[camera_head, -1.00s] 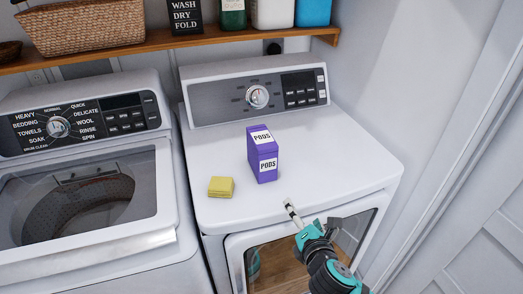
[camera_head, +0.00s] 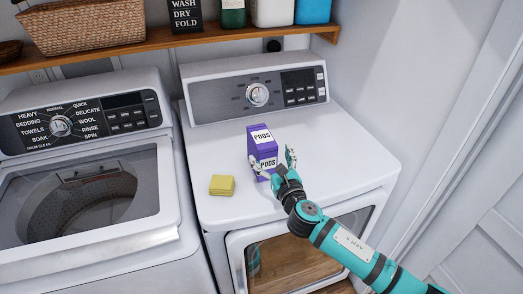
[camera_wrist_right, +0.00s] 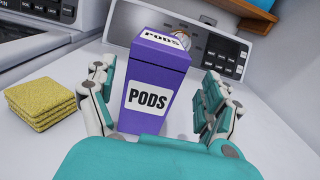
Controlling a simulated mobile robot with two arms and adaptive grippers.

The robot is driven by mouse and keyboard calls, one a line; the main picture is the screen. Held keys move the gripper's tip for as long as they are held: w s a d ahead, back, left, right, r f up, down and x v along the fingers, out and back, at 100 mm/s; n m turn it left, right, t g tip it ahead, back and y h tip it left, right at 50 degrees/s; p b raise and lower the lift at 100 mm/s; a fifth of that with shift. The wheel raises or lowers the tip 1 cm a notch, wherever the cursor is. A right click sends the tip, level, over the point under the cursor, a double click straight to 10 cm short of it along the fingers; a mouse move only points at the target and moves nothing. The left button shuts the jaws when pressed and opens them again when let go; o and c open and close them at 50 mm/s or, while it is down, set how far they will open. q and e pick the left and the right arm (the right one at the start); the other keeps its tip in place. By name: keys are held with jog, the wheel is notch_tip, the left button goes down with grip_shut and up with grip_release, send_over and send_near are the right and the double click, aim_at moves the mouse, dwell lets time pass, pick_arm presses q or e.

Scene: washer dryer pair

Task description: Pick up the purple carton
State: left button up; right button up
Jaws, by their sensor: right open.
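The purple carton (camera_head: 257,143), with white PODS labels, stands upright on top of the dryer (camera_head: 330,160). My right gripper (camera_head: 272,160) is open at the carton's near side. In the right wrist view the carton (camera_wrist_right: 152,82) stands between the two spread fingers of the gripper (camera_wrist_right: 160,100). The left finger is close to the carton's left side, and a gap shows at the right finger. I cannot tell whether the left finger touches it. The carton's lower part is partly hidden by my gripper. My left gripper is not in view.
The dryer's control panel (camera_head: 255,97) rises behind. The washer (camera_head: 85,200) stands to the left. A wooden shelf (camera_head: 160,46) holds a basket and bottles above.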

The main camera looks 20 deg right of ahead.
jog(key=shift+w+a+f+p, duration=0.1)
jog(key=shift+w+a+p, duration=0.1)
jog(key=shift+w, duration=1.35)
jog(key=shift+w+a+f+p, duration=0.1)
jog(key=shift+w+a+p, duration=0.1)
jog(key=shift+w, duration=1.3)
jog(key=shift+s, duration=0.1)
jog(key=shift+c, duration=1.1)
jog(key=c, duration=1.1)
jog(key=shift+r, duration=0.1)
jog(key=shift+c, duration=1.2)
